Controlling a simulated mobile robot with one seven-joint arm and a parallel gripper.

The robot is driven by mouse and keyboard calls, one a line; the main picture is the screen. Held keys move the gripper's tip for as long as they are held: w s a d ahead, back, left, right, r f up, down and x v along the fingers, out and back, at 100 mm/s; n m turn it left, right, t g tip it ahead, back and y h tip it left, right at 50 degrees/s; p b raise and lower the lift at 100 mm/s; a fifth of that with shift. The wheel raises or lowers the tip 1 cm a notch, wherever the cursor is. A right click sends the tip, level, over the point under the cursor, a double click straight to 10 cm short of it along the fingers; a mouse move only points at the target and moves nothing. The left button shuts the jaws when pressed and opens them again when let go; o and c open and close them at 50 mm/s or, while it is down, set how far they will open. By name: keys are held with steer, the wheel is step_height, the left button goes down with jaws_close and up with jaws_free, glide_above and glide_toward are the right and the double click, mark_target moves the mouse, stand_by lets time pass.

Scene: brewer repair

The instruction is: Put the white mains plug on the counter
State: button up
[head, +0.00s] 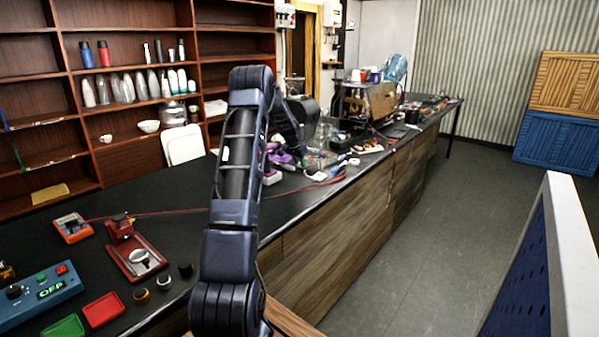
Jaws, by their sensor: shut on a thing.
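The black counter (190,215) runs from the lower left to the back right. My dark arm rises in front of it at the middle, bends at the top and continues down behind. My gripper's fingers do not show; they are hidden behind the arm or too small to make out. I cannot pick out the white mains plug for certain. Small pale things lie among purple and dark parts on the counter just right of my arm, too small to identify.
A blue box reading OFF (45,292), a red tray (103,309), a green tray (62,328), a red stand (137,251) and an orange meter (72,228) occupy the near left counter. A red cable (150,213) crosses it. Clutter fills the far counter.

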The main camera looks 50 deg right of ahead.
steer(key=shift+f, duration=2.25)
steer(key=shift+f, duration=0.15)
steer(key=o, duration=1)
steer(key=shift+c, duration=0.2)
steer(key=v, duration=1.2)
steer(key=shift+r, duration=0.25)
